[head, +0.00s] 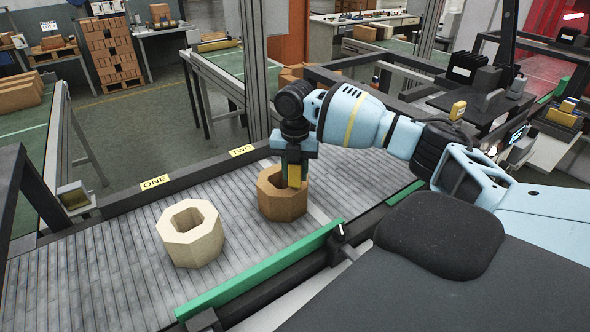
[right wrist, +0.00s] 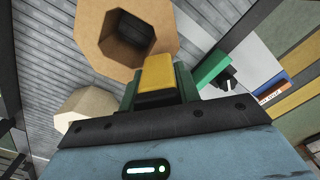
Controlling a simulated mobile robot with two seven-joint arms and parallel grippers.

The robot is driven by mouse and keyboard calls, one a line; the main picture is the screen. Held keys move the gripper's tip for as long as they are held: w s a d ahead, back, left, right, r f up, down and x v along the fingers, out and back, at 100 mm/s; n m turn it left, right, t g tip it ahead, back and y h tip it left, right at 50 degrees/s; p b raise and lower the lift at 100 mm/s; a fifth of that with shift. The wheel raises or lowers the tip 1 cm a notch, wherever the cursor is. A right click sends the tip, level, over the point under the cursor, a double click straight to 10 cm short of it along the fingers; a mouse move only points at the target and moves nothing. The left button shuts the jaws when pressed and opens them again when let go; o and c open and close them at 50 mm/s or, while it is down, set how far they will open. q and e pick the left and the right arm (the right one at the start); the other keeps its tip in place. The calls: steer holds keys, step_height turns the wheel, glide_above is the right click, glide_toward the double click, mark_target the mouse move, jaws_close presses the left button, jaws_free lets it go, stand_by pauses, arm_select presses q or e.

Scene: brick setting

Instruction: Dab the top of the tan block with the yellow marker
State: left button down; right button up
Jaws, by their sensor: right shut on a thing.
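The tan block (head: 284,207) is an octagonal brown ring with a hole in its top, standing on the roller conveyor by the TWO label. In the right wrist view the tan block (right wrist: 104,28) lies just beyond my fingers. My right gripper (head: 294,156) points down above it, shut on the yellow marker (head: 294,174). The yellow marker (right wrist: 157,72) also shows between the fingers in the right wrist view. Its lower end overlaps the block's top rim near the hole; I cannot tell whether they touch. My left gripper is out of view.
A cream octagonal block (head: 190,233) stands on the conveyor (head: 95,270) to the left, near the ONE label (head: 155,183). A green rail (head: 265,268) runs along the conveyor's near edge. Rollers left of the cream block are clear.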

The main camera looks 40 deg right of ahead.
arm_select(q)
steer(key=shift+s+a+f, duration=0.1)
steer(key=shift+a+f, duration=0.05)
arm_select(e)
steer(key=shift+f, duration=0.25)
steer(key=shift+f, duration=0.25)
stand_by(0.6)
